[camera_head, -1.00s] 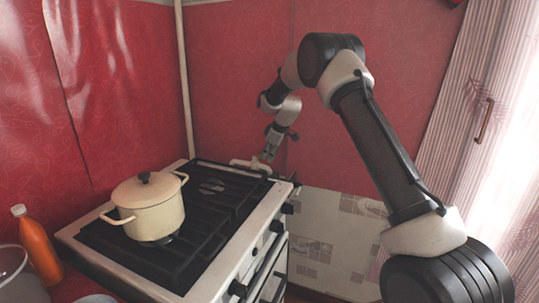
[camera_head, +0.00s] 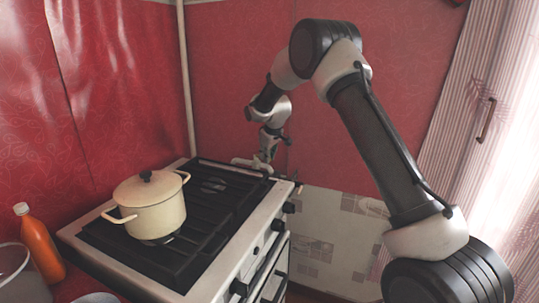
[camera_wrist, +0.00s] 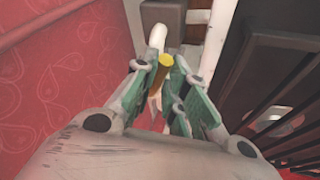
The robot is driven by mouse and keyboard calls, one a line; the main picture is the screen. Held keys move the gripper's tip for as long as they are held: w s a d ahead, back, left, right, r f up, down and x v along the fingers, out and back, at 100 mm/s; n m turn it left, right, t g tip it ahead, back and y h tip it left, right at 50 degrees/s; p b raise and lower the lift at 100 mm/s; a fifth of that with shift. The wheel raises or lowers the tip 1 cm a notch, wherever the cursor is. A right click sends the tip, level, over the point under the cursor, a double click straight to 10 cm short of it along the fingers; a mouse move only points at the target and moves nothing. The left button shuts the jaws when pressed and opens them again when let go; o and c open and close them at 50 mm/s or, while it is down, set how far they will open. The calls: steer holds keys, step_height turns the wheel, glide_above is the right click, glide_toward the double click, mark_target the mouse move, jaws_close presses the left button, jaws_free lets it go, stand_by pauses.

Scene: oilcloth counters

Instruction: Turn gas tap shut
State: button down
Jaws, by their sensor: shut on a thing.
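The gas tap shows in the wrist view as a yellow handle (camera_wrist: 162,66) beside the end of a white pipe (camera_wrist: 157,38). My gripper (camera_wrist: 162,92) is shut on the yellow handle, with its green-padded fingers on either side of it. In the head view my gripper (camera_head: 265,158) is low at the back right corner of the stove, close to the red wall. The tap itself is too small and too covered by the fingers there to make out. The lower part of the handle is partly hidden between the fingers.
The stove (camera_head: 262,222) stands left of my gripper, with a cream lidded pot (camera_head: 152,212) on its black grates. An orange bottle (camera_head: 40,245) and a grey pot (camera_head: 18,275) are at the far left. A striped curtain (camera_head: 490,130) hangs at the right.

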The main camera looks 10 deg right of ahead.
steer(key=a+m+h, duration=0.1)
steer(key=a+m, duration=0.1)
steer(key=m, duration=0.1)
steer(key=a+m+h, duration=0.1)
steer(key=m, duration=0.2)
steer(key=a+m+g+h, duration=0.1)
steer(key=a+m, duration=0.1)
steer(key=m, duration=0.1)
steer(key=shift+s+a+h, duration=0.3)
steer(key=shift+a, duration=0.05)
steer(key=shift+w+a+m+g+h, duration=0.25)
steer(key=shift+a+m, duration=0.15)
steer(key=shift+m, duration=0.4)
steer(key=shift+w+a+m+g+h, duration=0.2)
steer(key=shift+a+m+g, duration=0.15)
steer(key=shift+m, duration=0.45)
steer(key=shift+w+a+m+g+h, duration=0.25)
steer(key=shift+a+m, duration=0.15)
steer(key=shift+m, duration=0.4)
steer(key=c, duration=1.5)
jaws_free()
steer(key=shift+o, duration=0.3)
steer(key=shift+a, duration=0.1)
steer(key=v, duration=1.2)
